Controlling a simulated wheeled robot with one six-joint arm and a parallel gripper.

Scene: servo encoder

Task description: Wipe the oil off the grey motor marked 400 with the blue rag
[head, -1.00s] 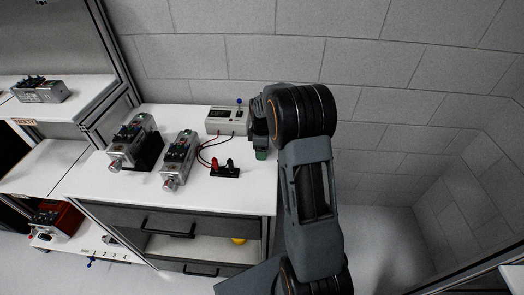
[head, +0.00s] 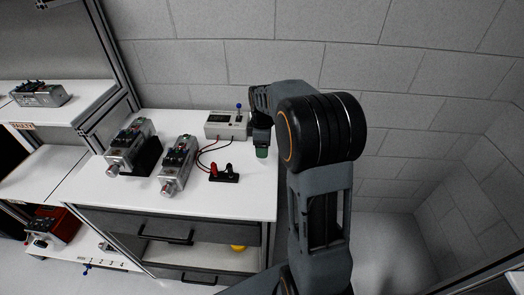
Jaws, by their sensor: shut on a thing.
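Two grey motors lie on the white worktop, the left motor (head: 128,150) on a dark stand and the right motor (head: 177,165) nearer the middle. My gripper (head: 262,149) points down over the right part of the worktop, to the right of these motors, partly hidden by my arm. It is shut on a small dark blue-green thing (head: 262,153). I cannot tell whether this is the blue rag, and no other rag shows.
A light meter box (head: 226,125) with a blue-tipped lever stands behind the motors. Its cables run to a black terminal block (head: 224,177) with a red post. A red unit (head: 52,225) sits low at the left. The worktop's front strip is clear.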

